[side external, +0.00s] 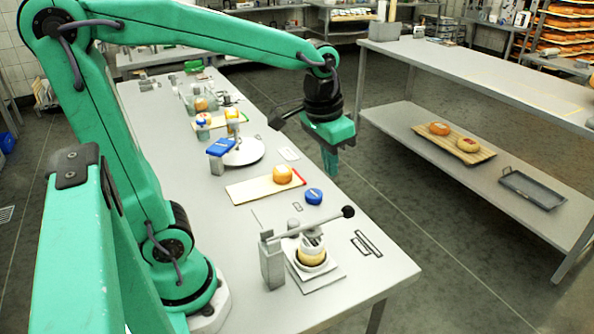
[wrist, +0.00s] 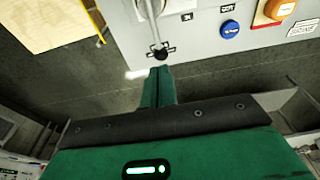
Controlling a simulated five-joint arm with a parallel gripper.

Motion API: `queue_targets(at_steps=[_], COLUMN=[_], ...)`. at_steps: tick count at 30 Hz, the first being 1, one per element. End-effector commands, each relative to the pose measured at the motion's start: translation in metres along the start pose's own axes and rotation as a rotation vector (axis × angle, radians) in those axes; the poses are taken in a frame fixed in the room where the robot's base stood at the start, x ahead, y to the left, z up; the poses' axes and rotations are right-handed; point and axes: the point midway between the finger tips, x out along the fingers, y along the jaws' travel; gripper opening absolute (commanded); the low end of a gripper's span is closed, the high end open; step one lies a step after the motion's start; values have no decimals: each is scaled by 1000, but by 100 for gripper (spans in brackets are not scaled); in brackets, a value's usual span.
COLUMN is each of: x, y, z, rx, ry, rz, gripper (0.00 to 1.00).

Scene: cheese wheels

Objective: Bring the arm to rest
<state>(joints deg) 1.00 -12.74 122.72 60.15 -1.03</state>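My gripper (side external: 330,172) hangs in the air past the right edge of the steel table (side external: 375,268), fingers pointing down. In the wrist view its green fingers (wrist: 157,88) lie close together, with nothing seen between them, over the dark floor. An orange cheese wheel (side external: 282,174) sits on a pale board (side external: 250,190) with a red edge. A blue disc (side external: 314,196) lies next to the board. A lever press (side external: 272,262) stands at the near end with a pale cheese (side external: 311,257) under its arm, away from my gripper.
The press's lever ends in a black knob (side external: 348,211) near the table edge. A scale with a round pan (side external: 243,152) and bottles stand farther back. A steel shelf bench (side external: 480,75) on the right holds cheeses on a wooden board (side external: 453,155) and a grey tray (side external: 532,189).

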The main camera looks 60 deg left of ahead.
Motion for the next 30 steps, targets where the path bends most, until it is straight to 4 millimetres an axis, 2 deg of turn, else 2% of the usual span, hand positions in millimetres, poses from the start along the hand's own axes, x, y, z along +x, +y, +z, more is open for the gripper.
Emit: queue_targets(at_steps=[9,18,24,30], x=[-20,-25,-25,-24], y=[-3,-5,-6,-6], z=[42,77,88,91], rx=[0,1,1,1], ry=[146,270,314,320], rz=[0,-2,-3,-3], gripper=[0,0,0,0])
